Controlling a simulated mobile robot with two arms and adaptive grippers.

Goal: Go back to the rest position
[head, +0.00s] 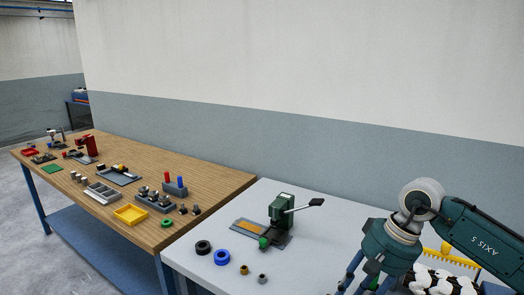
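My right arm comes in from the right, and its dark green wrist hangs over the light grey table (207,234). My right gripper (365,285) points down at the bottom edge of the head view. Its blue fingers stand apart at the part that shows, with a bit of green between or behind them. The fingertips are cut off or hidden, so I cannot tell whether it is open or holds something. My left gripper is not in view.
A green lever press (282,208) stands on the grey table left of my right gripper. Black (203,247) and blue (222,257) rings lie in front. A yellow rack (447,257) with black-and-white pieces is at right. A wooden bench (228,183) with trays stands left.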

